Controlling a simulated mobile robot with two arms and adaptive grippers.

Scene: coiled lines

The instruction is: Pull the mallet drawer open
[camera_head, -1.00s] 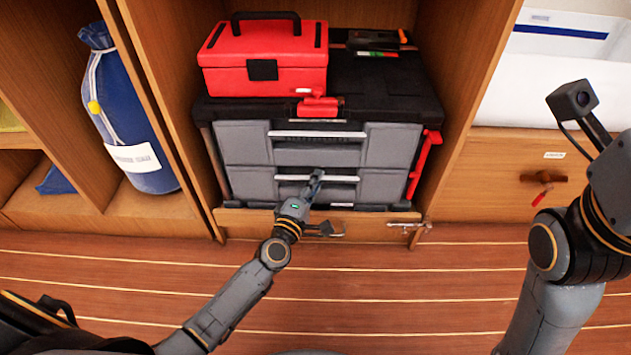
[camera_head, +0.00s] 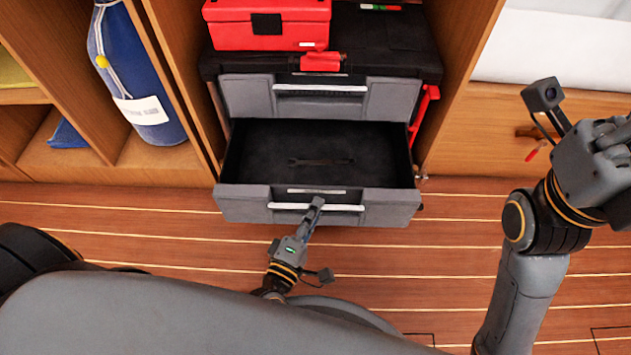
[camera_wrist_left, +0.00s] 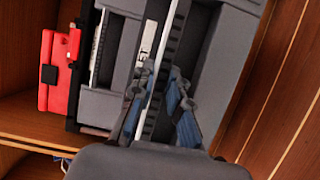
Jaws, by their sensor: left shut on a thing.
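The lower grey drawer (camera_head: 390,206) of the black tool chest (camera_head: 420,70) is pulled well out, and its dark inside shows in the head view. A dark, slim tool (camera_head: 320,161) lies on the drawer's floor; I cannot tell whether it is a mallet. My left gripper (camera_head: 317,203) is shut on the drawer's pale handle bar (camera_head: 340,208). In the left wrist view the two fingers (camera_wrist_left: 160,105) sit on either side of the handle. My right gripper (camera_head: 610,145) is at the right edge, away from the chest, and its fingers are not clear.
The upper grey drawer (camera_head: 320,98) is shut. A red toolbox (camera_head: 266,24) stands on the chest. A blue bag (camera_head: 135,75) stands in the left cubby. A wooden drawer front (camera_head: 480,130) is at the right. The striped floor (camera_head: 110,215) before the cabinet is clear.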

